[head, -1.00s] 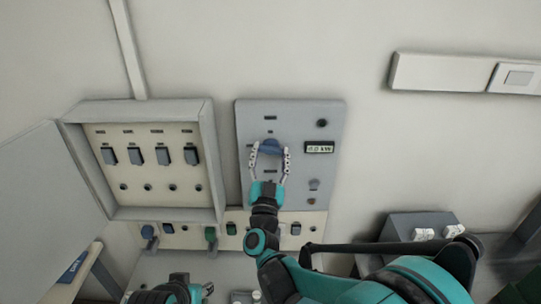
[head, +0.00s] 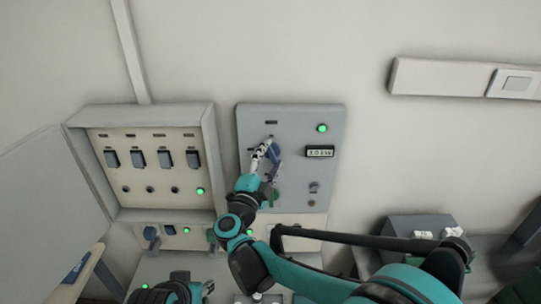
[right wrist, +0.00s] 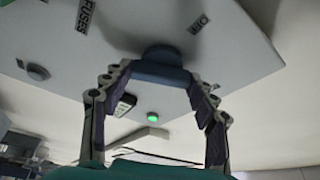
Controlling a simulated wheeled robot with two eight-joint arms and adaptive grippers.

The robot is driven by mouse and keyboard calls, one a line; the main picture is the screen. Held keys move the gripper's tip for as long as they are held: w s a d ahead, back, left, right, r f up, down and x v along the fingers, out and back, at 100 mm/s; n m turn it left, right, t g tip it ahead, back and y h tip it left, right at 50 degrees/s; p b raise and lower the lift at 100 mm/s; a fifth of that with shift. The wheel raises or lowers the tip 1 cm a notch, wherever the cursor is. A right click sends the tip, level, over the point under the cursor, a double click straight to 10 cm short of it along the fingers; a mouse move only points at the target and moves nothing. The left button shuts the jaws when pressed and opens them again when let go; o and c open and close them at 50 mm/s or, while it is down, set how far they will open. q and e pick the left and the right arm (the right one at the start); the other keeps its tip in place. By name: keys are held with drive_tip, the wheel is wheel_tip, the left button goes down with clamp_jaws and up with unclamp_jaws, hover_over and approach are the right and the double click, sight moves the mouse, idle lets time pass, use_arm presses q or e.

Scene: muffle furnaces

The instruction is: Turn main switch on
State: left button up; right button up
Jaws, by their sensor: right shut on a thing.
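The main switch is a blue-grey rotary knob (head: 275,153) on the grey panel (head: 250,120) on the wall. It stands turned at a slant in the head view. My right gripper (head: 267,160) is at the knob with one finger on each side, shut on it. In the right wrist view the knob (right wrist: 160,68) sits between the finger ends of my right gripper (right wrist: 158,82). A green lamp (head: 322,128) is lit on the panel, above a lit display (head: 320,151).
An open fuse box (head: 150,160) with several dark switches stands left of the panel, its door (head: 55,185) swung left. One green lamp (head: 200,191) is lit in it. A lower switch strip (head: 180,238) is partly hidden by my right arm.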

drive_tip(key=shift+m+g+p, duration=0.85)
drive_tip(key=shift+m+g, duration=0.05)
drive_tip(key=shift+m, duration=1.4)
drive_tip(key=o, duration=1.2)
drive_tip(key=shift+c, duration=0.2)
drive_tip(key=v, duration=0.7)
drive_tip(key=shift+s, duration=0.3)
